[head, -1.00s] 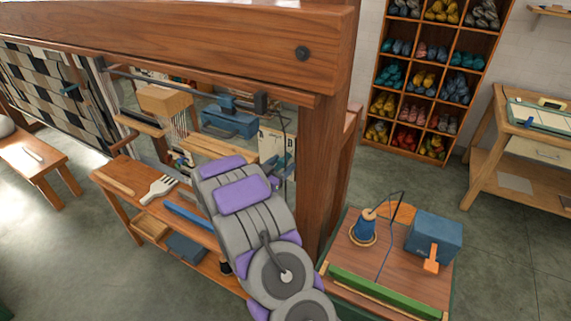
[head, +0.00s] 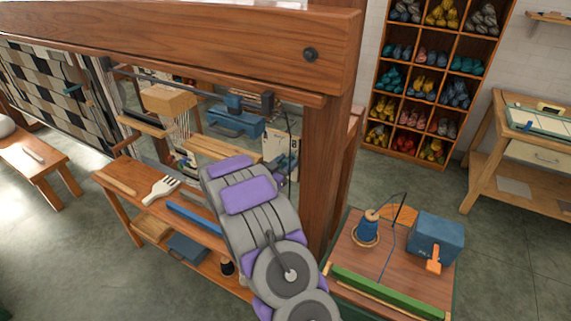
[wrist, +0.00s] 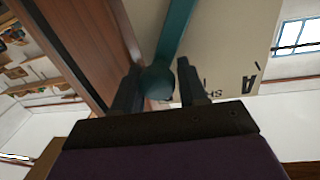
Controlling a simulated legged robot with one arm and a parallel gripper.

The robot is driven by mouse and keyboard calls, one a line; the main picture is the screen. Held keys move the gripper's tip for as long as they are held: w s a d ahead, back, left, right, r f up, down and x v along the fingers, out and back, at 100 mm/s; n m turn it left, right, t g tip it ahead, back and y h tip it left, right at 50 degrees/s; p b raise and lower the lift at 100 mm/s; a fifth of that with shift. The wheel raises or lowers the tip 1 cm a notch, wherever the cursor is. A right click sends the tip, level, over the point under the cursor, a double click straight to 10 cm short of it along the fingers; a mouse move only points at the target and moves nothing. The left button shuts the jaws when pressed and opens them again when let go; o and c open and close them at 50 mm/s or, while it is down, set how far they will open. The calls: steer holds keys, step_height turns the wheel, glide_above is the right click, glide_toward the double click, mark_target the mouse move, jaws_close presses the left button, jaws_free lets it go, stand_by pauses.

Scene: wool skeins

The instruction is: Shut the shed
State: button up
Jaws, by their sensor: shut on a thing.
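In the wrist view a teal lever (wrist: 174,40) ends in a round teal knob (wrist: 157,83). My gripper (wrist: 158,68) is shut on this knob, with one dark finger on each side of it. A cream board (wrist: 225,50) with black letters, seen upside down, is just behind the lever. In the head view the big wooden loom (head: 180,35) fills the upper left, with checked cloth (head: 60,85) on it. My grey and purple arm reaches towards the loom beside its right post (head: 325,170). My fingers and the knob cannot be made out there. The shed itself cannot be made out.
A small bench (head: 350,275) with a blue spool (head: 367,232) and a blue box (head: 436,238) stands right of my arm. A loom bench (head: 120,180) holds a white fork-shaped comb (head: 160,188). A yarn shelf (head: 378,97) stands behind. Floor is clear between.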

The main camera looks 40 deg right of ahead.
steer(key=shift+s+d+f, duration=0.1)
steer(key=shift+s, duration=0.05)
jaws_close()
steer(key=shift+p, duration=0.45)
steer(key=n+p, duration=0.1)
steer(key=p, duration=0.1)
steer(key=w+r+n+p, duration=0.1)
steer(key=p, duration=0.1)
steer(key=shift+w+a+r, duration=0.1)
steer(key=shift+w+a, duration=0.05)
steer(key=shift+a, duration=0.15)
steer(key=w+n+p, duration=0.1)
steer(key=p, duration=0.2)
steer(key=w+a+n+p, duration=0.1)
steer(key=n+p, duration=0.1)
steer(key=shift+w+r+p, duration=0.2)
steer(key=shift+w+p, duration=0.1)
steer(key=shift+p, duration=0.1)
steer(key=shift+w+a+f+n+p, duration=0.15)
steer(key=shift+w+n+p, duration=0.2)
steer(key=shift+n+p, duration=0.25)
steer(key=shift+h, duration=0.3)
steer(key=o, duration=0.8)
jaws_free()
steer(key=shift+w, duration=0.1)
